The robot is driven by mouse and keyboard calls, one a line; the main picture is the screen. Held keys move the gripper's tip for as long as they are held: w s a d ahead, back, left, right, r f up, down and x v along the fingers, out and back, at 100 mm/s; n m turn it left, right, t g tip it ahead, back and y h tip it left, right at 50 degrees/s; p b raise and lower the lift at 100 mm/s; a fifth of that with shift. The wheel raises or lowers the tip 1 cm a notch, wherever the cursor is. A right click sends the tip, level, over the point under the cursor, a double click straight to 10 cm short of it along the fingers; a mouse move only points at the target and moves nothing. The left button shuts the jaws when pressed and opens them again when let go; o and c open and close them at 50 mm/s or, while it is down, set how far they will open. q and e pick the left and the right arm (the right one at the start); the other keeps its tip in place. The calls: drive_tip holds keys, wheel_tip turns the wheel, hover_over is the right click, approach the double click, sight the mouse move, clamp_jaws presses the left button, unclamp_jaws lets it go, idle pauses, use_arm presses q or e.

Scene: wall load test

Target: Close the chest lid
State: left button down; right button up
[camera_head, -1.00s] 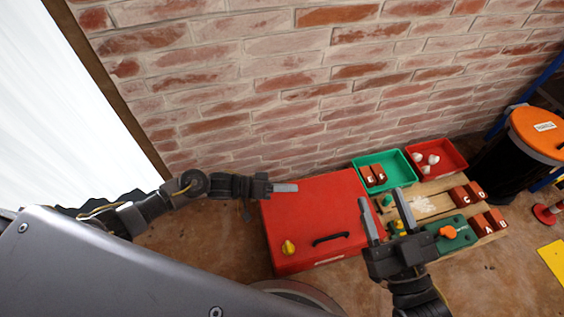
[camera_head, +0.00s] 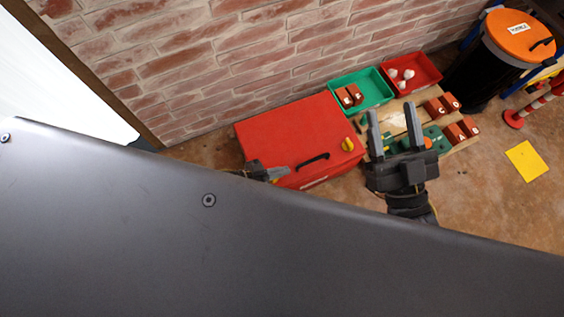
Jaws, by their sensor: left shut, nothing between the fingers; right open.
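The red chest (camera_head: 290,128) stands on the floor against the brick wall, in the middle of the head view. Its lid lies flat over the box; I cannot tell if a thin gap is left. A black handle (camera_head: 312,162) and a yellow latch (camera_head: 347,144) show at its front edge. My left gripper (camera_head: 277,173) is shut and empty at the chest's front left corner, its arm hidden behind my grey body; I cannot tell if it touches the chest. My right gripper (camera_head: 394,126) is open and empty, right of the chest, over the pallet area.
A green bin (camera_head: 372,84) and a red bin (camera_head: 424,66) stand along the wall right of the chest. A wooden pallet (camera_head: 398,119) holds brown lettered blocks (camera_head: 435,107). A black barrel with an orange lid (camera_head: 517,33) stands further right. The floor around a yellow sheet (camera_head: 527,161) is clear.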

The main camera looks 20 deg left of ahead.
use_arm(q)
drive_tip(key=shift+f, duration=0.15)
use_arm(e)
drive_tip(key=shift+d+r, duration=0.1)
drive_tip(key=shift+d, duration=0.05)
idle(0.4)
use_arm(q)
drive_tip(key=shift+s+a, duration=0.15)
drive_tip(key=p+v, duration=0.3)
drive_tip(key=v, duration=0.6)
drive_tip(key=shift+s+r+p, duration=0.25)
drive_tip(key=shift+s+p, duration=0.15)
drive_tip(key=shift+s, duration=0.1)
use_arm(e)
wheel_tip(320, 180, down, 10)
drive_tip(key=d+m+g+h, duration=0.1)
drive_tip(key=d+g+h, duration=0.1)
drive_tip(key=g+h, duration=0.3)
drive_tip(key=shift+d+f+g+h, duration=0.15)
drive_tip(key=shift+f+g+h, duration=0.15)
drive_tip(key=shift+g, duration=0.5)
drive_tip(key=shift+s, duration=0.1)
